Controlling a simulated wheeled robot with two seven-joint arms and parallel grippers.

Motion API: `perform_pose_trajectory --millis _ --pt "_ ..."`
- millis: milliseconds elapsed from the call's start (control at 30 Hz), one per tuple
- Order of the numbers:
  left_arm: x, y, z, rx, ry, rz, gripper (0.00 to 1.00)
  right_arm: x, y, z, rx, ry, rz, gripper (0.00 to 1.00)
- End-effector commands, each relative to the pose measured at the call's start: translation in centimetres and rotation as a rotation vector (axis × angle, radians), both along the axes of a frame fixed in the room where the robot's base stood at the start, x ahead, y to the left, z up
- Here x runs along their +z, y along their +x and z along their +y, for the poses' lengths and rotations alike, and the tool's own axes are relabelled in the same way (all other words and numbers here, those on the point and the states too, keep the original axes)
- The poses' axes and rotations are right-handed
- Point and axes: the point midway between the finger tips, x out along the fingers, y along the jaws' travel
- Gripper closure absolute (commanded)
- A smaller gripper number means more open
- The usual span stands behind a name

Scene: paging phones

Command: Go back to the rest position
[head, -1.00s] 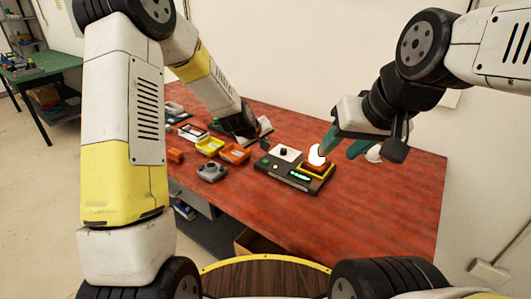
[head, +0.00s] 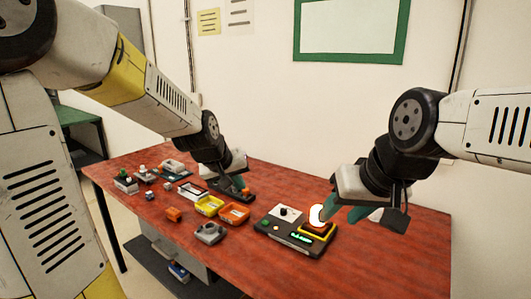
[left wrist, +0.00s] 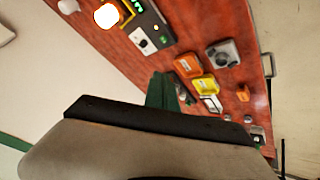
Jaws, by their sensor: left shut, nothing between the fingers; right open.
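My left gripper (head: 243,190) is shut and empty, low over the table behind the orange bin. A glowing white lamp (head: 317,215) stands in the console's yellow-rimmed part, close to one right finger. I cannot tell whether they touch. The console and the lamp (left wrist: 106,15) also show at the top of the left wrist view.
The red table (head: 370,265) holds an orange bin (head: 234,213), a yellow bin (head: 209,205), a grey device (head: 209,233) and several small parts farther left. A white item (head: 376,215) is partly hidden behind my right gripper. The table's front right is clear. A wall stands behind.

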Motion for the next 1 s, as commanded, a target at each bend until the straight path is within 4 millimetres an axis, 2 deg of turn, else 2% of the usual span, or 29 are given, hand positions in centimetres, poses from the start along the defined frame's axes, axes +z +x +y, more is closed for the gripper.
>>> perform_pose_trajectory --millis 33,200,400,500,667,1000 --pt "1.6 -2.2 0.9 -0.013 0.021 -0.006 1.0 0.0 0.0 0.0 0.0 0.0 0.0 0.54" --pt "4.3 -9.7 3.6 -0.059 0.087 0.014 1.0 0.0 0.0 0.0 0.0 0.0 0.0 0.54" --pt "5.2 -17.4 5.9 -0.101 0.137 0.041 1.0 0.0 0.0 0.0 0.0 0.0 0.0 0.54" --pt "5.1 -19.7 6.5 -0.116 0.151 0.051 1.0 0.0 0.0 0.0 0.0 0.0 0.0 0.54" --pt "4.9 -21.3 6.8 -0.128 0.16 0.061 1.0 0.0 0.0 0.0 0.0 0.0 0.0 0.54" --pt "4.9 -21.4 6.8 -0.127 0.16 0.062 1.0 0.0 0.0 0.0 0.0 0.0 0.0 0.54"
